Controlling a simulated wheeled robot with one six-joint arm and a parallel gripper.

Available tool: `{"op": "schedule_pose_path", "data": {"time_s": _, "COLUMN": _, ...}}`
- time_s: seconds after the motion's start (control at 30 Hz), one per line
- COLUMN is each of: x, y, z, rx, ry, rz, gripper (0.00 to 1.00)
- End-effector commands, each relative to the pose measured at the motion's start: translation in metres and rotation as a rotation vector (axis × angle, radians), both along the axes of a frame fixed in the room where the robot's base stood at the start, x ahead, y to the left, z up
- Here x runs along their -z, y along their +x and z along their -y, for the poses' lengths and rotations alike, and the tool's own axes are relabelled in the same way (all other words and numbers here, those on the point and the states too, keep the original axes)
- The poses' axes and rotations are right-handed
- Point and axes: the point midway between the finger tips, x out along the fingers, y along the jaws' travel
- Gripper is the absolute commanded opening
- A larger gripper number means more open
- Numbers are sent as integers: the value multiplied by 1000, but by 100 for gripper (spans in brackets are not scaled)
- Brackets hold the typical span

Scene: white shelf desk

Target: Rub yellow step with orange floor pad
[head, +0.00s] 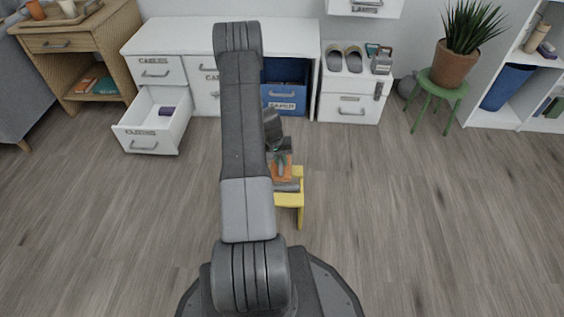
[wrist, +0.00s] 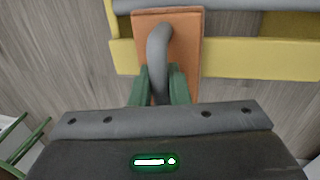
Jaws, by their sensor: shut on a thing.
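The orange floor pad (wrist: 185,24) has a grey loop handle (wrist: 157,48). My gripper (wrist: 164,85) has green fingers and is shut on that handle. In the wrist view the pad overlaps the yellow step (wrist: 240,57), whose bars run across the top of the picture. In the head view the pad (head: 280,173) is over the top of the yellow step (head: 290,199), which stands on the floor. A grey roll-like thing lies along the step beside the pad. I cannot tell whether the pad touches the step. My arm hides the step's left part.
A potted plant on a green stool (head: 440,88) is at the right. The wooden floor right of the step is clear.

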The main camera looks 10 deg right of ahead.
Motion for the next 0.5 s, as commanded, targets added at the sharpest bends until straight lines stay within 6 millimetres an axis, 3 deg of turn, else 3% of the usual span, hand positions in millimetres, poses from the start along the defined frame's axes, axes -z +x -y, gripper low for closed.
{"op": "schedule_pose_path", "data": {"time_s": 0.03, "x": -18, "y": 2, "z": 1, "rx": 1, "ry": -1, "rz": 6, "gripper": 0}}
{"op": "schedule_pose_path", "data": {"time_s": 0.5, "x": -58, "y": 1, "z": 1, "rx": -2, "ry": -1, "rz": 4, "gripper": 0}}
